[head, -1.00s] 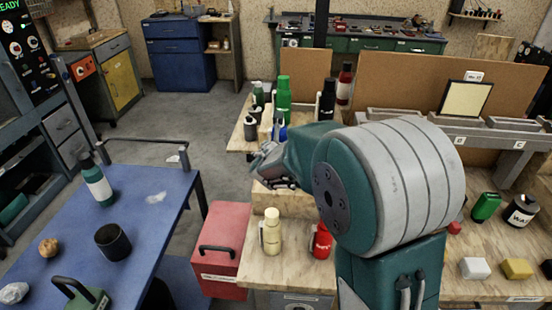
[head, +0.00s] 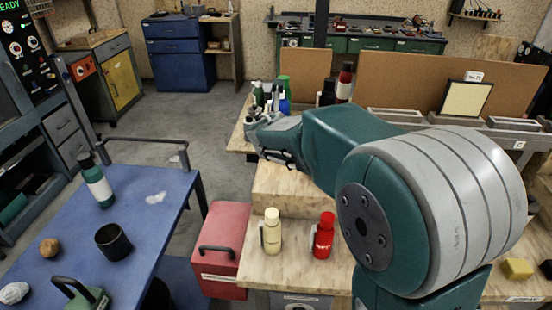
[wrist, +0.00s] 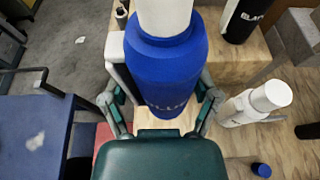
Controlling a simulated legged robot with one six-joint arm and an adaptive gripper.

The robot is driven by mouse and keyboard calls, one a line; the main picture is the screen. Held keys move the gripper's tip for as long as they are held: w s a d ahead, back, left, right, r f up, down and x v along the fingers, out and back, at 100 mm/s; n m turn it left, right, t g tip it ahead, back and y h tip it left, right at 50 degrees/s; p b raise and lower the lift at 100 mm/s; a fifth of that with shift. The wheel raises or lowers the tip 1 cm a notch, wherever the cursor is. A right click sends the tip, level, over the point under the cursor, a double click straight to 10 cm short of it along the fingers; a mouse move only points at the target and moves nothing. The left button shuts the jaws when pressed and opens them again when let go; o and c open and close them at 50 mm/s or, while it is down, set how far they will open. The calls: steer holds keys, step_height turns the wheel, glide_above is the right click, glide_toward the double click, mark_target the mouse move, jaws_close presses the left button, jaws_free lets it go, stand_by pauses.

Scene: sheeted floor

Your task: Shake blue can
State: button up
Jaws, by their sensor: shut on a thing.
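The blue can (wrist: 165,75), a blue bottle with a white cap and lettering, stands large in the middle of the wrist view. My gripper (wrist: 160,100) has its two fingers on either side of the can and is shut on it. In the head view my gripper (head: 268,140) is over the back end of the wooden bench. A small bit of the blue can (head: 285,106) shows there behind it; the rest is hidden by my gripper and other bottles.
A cream bottle (head: 272,231) and a red bottle (head: 323,235) stand on the near bench. A white bottle (wrist: 255,103) and a black bottle (wrist: 241,18) are right of the can. A blue table (head: 150,220) is at left, with open floor behind it.

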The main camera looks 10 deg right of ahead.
step_height(320, 180, up, 7)
steer(key=shift+r, duration=0.2)
step_height(320, 180, down, 8)
steer(key=shift+r, duration=0.25)
step_height(320, 180, up, 7)
steer(key=shift+r, duration=0.2)
steer(key=shift+f, duration=3.75)
steer(key=shift+r, duration=0.15)
